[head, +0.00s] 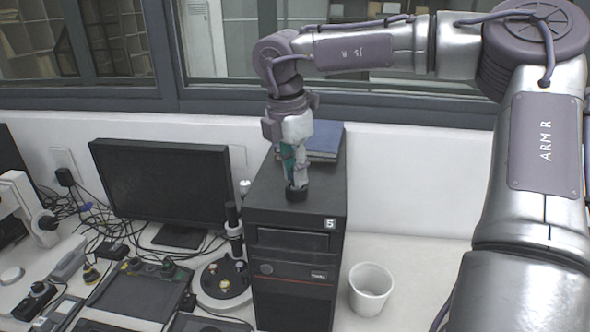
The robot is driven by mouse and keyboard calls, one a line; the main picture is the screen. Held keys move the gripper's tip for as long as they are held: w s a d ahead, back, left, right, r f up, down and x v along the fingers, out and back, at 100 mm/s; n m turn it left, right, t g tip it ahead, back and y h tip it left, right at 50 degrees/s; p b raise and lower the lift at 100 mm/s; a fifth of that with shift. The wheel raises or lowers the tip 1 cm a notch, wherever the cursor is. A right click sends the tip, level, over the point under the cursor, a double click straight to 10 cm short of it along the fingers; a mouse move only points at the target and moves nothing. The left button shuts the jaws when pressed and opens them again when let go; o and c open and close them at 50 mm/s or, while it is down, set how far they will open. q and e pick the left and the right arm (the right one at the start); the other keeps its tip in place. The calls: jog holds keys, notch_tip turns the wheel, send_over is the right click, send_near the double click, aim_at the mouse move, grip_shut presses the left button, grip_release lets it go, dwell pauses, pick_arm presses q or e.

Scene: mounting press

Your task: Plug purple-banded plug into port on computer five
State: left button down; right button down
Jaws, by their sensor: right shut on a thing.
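Computer five (297,246) is a black tower with a white "5" label at its upper front right corner. My right gripper (297,184) points down over the tower's top. It is shut on a small dark round thing (297,193), at or just above the top surface; whether it touches is unclear. I cannot make out a purple band on it. A small blue-purple piece (86,206) lies among the cables at the left; I cannot tell whether it is a plug. No port on computer five is clearly visible. My left gripper is out of view.
A blue book (325,138) lies at the back of the tower's top. A white cup (370,288) stands right of the tower. A monitor (165,185), a round-based stand (222,284), a microscope (35,215) and tangled cables crowd the left. The bench behind the cup is clear.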

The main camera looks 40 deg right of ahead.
jog(key=shift+f+b, duration=0.25)
jog(key=shift+b, duration=0.05)
jog(key=shift+c, duration=1.9)
grip_release()
jog(key=shift+r, duration=0.1)
jog(key=shift+r+p, duration=2.05)
jog(key=shift+r, duration=1.7)
jog(key=shift+f, duration=0.1)
